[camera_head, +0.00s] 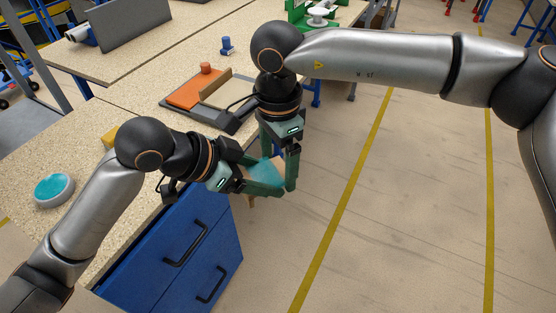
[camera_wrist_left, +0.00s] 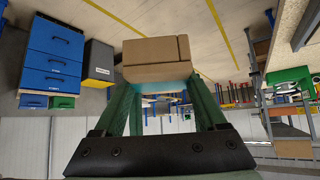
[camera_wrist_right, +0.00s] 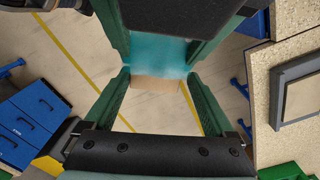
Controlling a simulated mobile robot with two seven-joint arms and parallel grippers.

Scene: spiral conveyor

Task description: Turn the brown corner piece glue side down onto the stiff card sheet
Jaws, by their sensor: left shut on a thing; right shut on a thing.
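The brown corner piece (camera_wrist_left: 155,58) is held in the air beyond the bench edge, between my two grippers. Its teal glue face shows in the head view (camera_head: 264,171), the right wrist view (camera_wrist_right: 158,52) and as a strip in the left wrist view. My left gripper (camera_head: 274,182) is shut on the piece from the left. My right gripper (camera_head: 283,172) is also shut on it, pointing down from above. Fingers hide much of the piece in the head view. The tan stiff card sheet (camera_head: 228,92) appears to lie in a dark tray; it also shows in the right wrist view (camera_wrist_right: 302,97).
The dark tray (camera_head: 232,126) also bears an orange plate (camera_head: 190,93) with a knob. A round grey dish with teal content (camera_head: 54,189) stands at the bench's left. A yellow object (camera_head: 110,137) sits partly behind my left arm. Blue drawers (camera_head: 185,245) are under the bench.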

